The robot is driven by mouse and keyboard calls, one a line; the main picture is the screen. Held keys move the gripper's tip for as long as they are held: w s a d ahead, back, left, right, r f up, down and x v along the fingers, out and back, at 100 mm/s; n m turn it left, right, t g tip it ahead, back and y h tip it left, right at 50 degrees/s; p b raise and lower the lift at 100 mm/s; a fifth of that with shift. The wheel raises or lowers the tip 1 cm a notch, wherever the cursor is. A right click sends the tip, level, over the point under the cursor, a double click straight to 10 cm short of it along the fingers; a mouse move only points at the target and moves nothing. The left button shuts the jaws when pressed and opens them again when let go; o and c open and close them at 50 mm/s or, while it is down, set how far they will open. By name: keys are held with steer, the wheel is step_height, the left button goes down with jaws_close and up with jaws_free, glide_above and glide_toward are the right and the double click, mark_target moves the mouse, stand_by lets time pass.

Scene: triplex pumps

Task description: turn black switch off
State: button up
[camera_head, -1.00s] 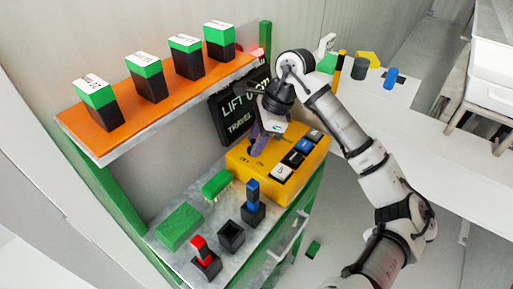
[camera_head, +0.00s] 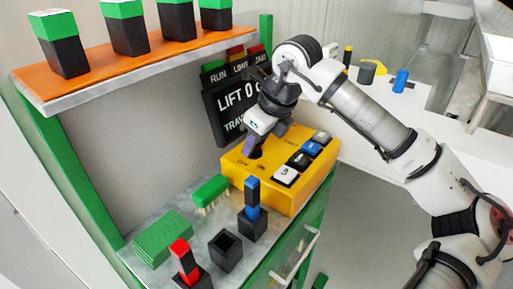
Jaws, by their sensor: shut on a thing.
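A yellow control box (camera_head: 243,174) sits on the grey bench top, with "OFF" and "ON" lettering near its left side. My gripper (camera_head: 254,150) points down at the left part of the box, over the black switch (camera_head: 256,154). Its purple-grey fingers are shut on the switch, and they hide most of it, so its exact position cannot be told. Several push buttons in white, black, blue and grey stand along the right side of the box, including a white one (camera_head: 286,175).
A display (camera_head: 236,105) reading "LIFT 0" stands behind the box. An orange shelf (camera_head: 95,80) hangs at upper left.

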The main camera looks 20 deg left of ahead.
steer(key=shift+m, duration=0.3)
steer(key=o, duration=0.7)
steer(key=b+v, duration=0.1)
steer(key=v, duration=1.3)
steer(key=shift+s+a+f, duration=0.1)
steer(key=shift+s, duration=0.05)
